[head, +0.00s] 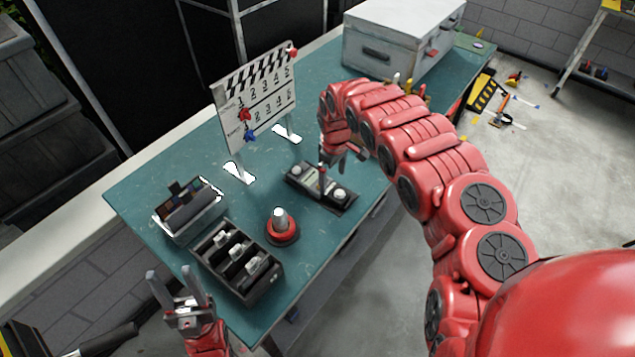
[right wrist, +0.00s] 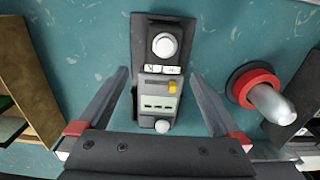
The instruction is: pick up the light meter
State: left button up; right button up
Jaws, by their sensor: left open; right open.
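The light meter appears to be the grey device with a pale display and yellow knob in the right wrist view (right wrist: 158,103). It lies on or in a long dark base (right wrist: 145,25) with white round domes. In the head view the dark base (head: 333,197) lies on the teal table, and the device on it is small and partly hidden. My right gripper (head: 340,153) is open above the dark base. In the right wrist view its fingers (right wrist: 160,76) stand on either side of the device, without visible contact. My left gripper (head: 170,272) is open and empty at the table's front left edge.
A red-based object with a grey rounded top (head: 282,222) stands beside the dark base. A black compartment box (head: 268,291), a tray with a dark roll (head: 190,232) and a clapperboard (head: 228,112) are on the table (head: 150,180). A grey case (head: 385,30) stands at the back.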

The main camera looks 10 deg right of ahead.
aim_at(330, 189)
jog(key=shift+w+a+f, duration=0.1)
jog(key=shift+a+f, duration=0.05)
jog(key=shift+f, duration=0.2)
jog(key=shift+a+f+p, duration=0.25)
jog(key=shift+f+p, duration=0.75)
jog(key=shift+f, duration=0.7)
jog(key=shift+d+f, duration=0.1)
jog(key=shift+f, duration=0.65)
jog(key=shift+c, duration=0.3)
grip_shut()
